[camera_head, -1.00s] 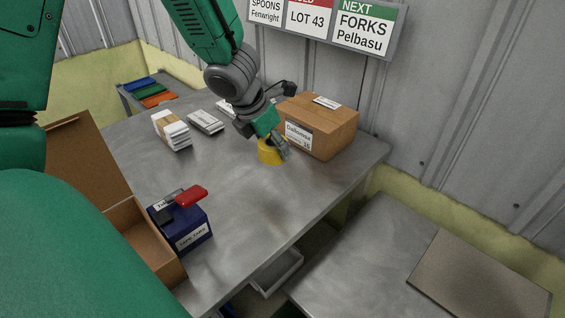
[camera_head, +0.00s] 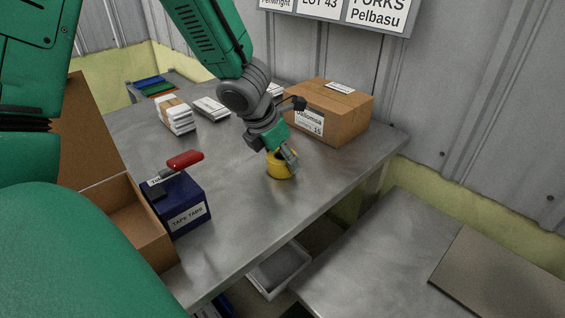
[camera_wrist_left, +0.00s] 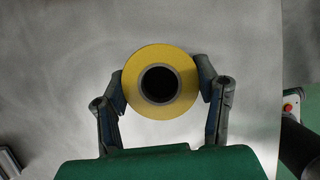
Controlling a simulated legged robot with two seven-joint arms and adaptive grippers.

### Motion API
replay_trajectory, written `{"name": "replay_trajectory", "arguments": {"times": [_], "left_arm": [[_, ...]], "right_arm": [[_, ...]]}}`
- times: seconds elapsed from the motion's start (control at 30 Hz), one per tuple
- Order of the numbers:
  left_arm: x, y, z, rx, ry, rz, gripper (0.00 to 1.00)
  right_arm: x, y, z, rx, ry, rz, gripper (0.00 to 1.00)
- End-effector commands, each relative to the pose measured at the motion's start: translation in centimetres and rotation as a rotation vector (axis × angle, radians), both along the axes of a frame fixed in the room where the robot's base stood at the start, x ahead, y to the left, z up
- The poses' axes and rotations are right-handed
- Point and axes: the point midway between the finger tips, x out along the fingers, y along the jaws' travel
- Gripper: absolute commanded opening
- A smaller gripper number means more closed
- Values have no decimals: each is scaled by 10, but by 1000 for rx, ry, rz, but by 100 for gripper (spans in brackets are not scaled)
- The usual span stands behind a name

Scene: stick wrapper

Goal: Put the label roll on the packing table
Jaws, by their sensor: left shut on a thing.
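The label roll (camera_head: 277,170) is a yellow ring with a dark core. In the head view it is at the metal packing table (camera_head: 245,205), toward its right part, in front of the cardboard box. My left gripper (camera_head: 288,160) is shut on the roll from above. In the left wrist view the roll (camera_wrist_left: 160,54) sits between the two fingers (camera_wrist_left: 162,85), which touch its outer sides. The tabletop fills the background there. I cannot tell whether the roll's underside touches the table. My right gripper is not in view.
A closed cardboard box (camera_head: 330,112) stands behind the roll. White packs (camera_head: 178,116) lie at the back left. A blue tape-tabs box (camera_head: 178,205) with a red-handled tool (camera_head: 184,160) and an open carton (camera_head: 135,225) are at the front left. A lower side table (camera_head: 390,255) is at right.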

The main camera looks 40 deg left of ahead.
Motion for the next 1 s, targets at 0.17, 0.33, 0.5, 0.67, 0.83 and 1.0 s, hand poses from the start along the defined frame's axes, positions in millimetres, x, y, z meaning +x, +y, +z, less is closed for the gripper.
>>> {"name": "replay_trajectory", "arguments": {"times": [0.17,0.33,0.5,0.67,0.83,1.0], "left_arm": [[0,1,-1,0,0,1,26],[0,0,-2,-1,0,1,76],[0,0,-1,0,0,1,76],[-1,0,7,1,0,0,76],[-12,2,36,1,-1,0,76],[-25,4,69,0,-1,1,76]], "right_arm": [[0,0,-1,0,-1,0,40],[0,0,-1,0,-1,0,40],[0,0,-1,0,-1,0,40],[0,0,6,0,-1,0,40],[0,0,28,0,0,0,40],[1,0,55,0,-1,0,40]]}}
